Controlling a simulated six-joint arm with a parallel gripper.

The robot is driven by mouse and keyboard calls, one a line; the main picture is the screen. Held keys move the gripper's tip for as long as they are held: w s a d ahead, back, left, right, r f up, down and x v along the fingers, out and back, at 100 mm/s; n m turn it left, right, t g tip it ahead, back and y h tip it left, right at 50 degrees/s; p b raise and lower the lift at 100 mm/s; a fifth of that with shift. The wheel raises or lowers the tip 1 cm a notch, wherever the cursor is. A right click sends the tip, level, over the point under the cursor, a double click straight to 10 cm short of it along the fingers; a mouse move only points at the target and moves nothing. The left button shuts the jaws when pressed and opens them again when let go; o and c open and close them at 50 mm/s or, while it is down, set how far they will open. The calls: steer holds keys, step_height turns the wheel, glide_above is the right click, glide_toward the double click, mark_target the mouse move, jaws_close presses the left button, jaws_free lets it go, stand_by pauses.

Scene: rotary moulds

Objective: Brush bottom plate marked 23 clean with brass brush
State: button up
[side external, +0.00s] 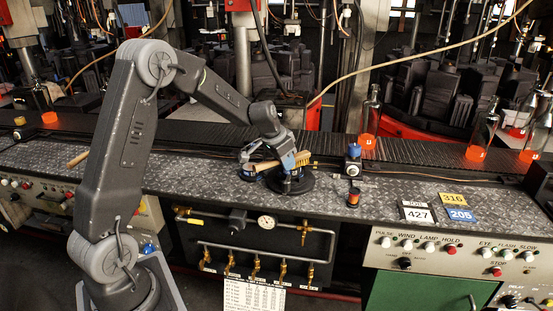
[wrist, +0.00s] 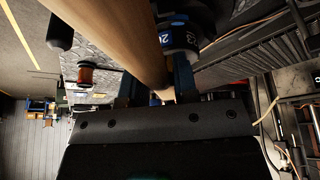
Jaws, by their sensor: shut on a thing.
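My gripper (side external: 281,166) is shut on the brush's wooden handle (side external: 264,166), low over the bench. The brush's brass bristle head (side external: 304,158) shows just right of the gripper. In the wrist view the thick wooden handle (wrist: 122,42) runs between the fingers of my gripper (wrist: 158,92). A dark round plate (side external: 296,186) lies on the bench under the gripper and brush, partly hidden; I cannot tell whether the bristles touch it.
A blue-capped fixture (side external: 353,160) and a reddish spool (side external: 353,197) stand to the right. Number plates 427 (side external: 418,214), 316 (side external: 453,199) and 205 (side external: 461,214) lie farther right. Glowing-bottomed bottles (side external: 368,125) stand on the conveyor behind. The left bench is largely clear.

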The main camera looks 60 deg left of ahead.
steer(key=s+a, duration=0.3)
step_height(320, 180, up, 8)
stand_by(0.7)
steer(key=shift+r, duration=0.1)
stand_by(0.4)
